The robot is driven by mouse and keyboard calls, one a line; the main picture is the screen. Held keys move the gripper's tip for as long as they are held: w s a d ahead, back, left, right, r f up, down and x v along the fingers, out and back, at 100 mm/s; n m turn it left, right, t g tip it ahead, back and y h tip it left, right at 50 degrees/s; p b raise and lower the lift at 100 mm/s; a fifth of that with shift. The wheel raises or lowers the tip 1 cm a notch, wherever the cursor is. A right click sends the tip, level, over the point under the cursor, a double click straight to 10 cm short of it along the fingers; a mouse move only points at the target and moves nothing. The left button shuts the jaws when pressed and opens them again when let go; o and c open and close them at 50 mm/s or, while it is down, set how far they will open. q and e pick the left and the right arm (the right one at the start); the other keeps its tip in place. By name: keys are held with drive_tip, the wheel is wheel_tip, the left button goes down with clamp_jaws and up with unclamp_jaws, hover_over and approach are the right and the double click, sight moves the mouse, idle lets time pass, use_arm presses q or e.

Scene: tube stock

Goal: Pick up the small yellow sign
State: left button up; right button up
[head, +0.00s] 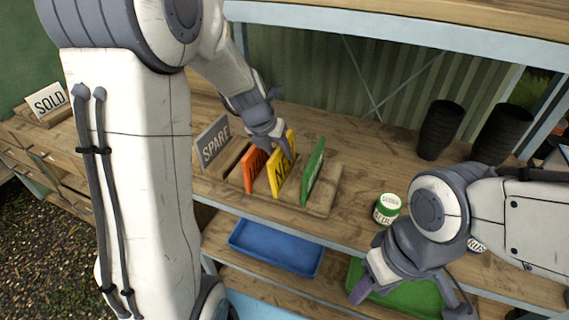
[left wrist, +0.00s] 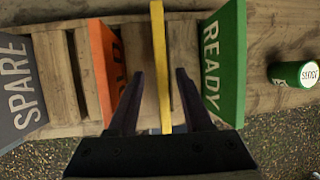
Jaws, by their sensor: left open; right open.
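The small yellow sign (head: 281,168) stands upright in a slotted wooden rack (head: 322,208), between an orange sign (head: 254,172) and a green sign (head: 314,171). In the left wrist view the yellow sign (left wrist: 159,50) shows edge-on. My left gripper (head: 277,148) is open over it, with one finger on each side; in the left wrist view the fingers (left wrist: 159,76) appear apart from it. The finger on the orange side is close to the orange sign (left wrist: 104,70). My right gripper (head: 410,299) is open and empty at the lower right, in front of the shelf edge.
A grey SPARE sign (head: 214,142) stands at the rack's left end. A green-and-white tin (head: 387,209) stands right of the rack. Black pots (head: 440,130) are at the back right. A blue tray (head: 275,247) and a green tray (head: 405,300) lie below.

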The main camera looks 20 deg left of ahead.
sight(285, 161)
use_arm(q)
drive_tip(key=b+x, duration=0.1)
drive_tip(key=x, duration=0.4)
drive_tip(key=shift+d, duration=0.15)
drive_tip(key=shift+s, duration=0.1)
clamp_jaws()
